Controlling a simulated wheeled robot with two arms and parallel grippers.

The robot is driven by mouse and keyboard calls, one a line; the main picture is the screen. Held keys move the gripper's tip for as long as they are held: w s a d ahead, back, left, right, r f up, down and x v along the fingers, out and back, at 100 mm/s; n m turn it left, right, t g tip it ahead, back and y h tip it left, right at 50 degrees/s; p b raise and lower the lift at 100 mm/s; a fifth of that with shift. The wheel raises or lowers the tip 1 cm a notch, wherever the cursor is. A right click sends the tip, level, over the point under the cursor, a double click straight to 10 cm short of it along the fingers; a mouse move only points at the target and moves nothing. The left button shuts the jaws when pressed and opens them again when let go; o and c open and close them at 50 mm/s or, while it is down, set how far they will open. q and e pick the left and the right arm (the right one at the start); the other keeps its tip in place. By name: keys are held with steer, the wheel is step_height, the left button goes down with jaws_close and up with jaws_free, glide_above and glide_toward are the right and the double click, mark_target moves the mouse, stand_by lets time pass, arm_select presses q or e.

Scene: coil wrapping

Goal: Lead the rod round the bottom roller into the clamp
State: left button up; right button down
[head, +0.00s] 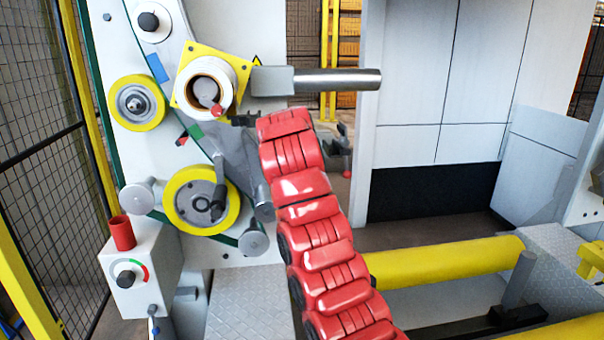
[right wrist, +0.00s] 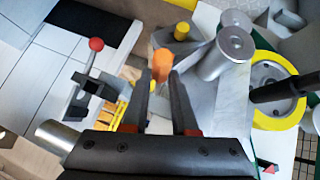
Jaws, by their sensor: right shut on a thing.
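In the right wrist view my right gripper (right wrist: 160,82) is shut on an orange rod-like piece (right wrist: 162,64) at its fingertips. I take this piece to be the rod; the rest of it is hidden. In the head view my red right arm hides most of the gripper and the rod. The lower yellow-rimmed roller (head: 193,188) is on the machine panel, left of the arm. It also shows at the right of the right wrist view (right wrist: 268,80), apart from the fingers. A block and lever with a red knob (right wrist: 97,45), possibly the clamp, stands left of the fingers. My left gripper is out of view.
An upper yellow-rimmed roller (head: 137,103) and a horizontal steel shaft (head: 340,79) are on the machine. A control box (head: 139,275) stands at lower left by the mesh fence (head: 45,160). A yellow bar (head: 445,261) lies right of my arm. A grey cylinder (right wrist: 226,50) rises near the fingers.

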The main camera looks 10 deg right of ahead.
steer(key=shift+r, duration=0.15)
steer(key=d+r+p, duration=0.3)
steer(key=r+p, duration=0.1)
steer(key=r, duration=0.5)
steer(key=shift+d+p, duration=0.3)
steer(key=shift+p, duration=0.1)
stand_by(0.3)
steer(key=shift+d, duration=0.1)
stand_by(0.3)
steer(key=shift+d+f+b, duration=0.2)
steer(key=shift+d+b, duration=0.35)
steer(key=shift+d, duration=1.85)
steer(key=shift+f, duration=0.1)
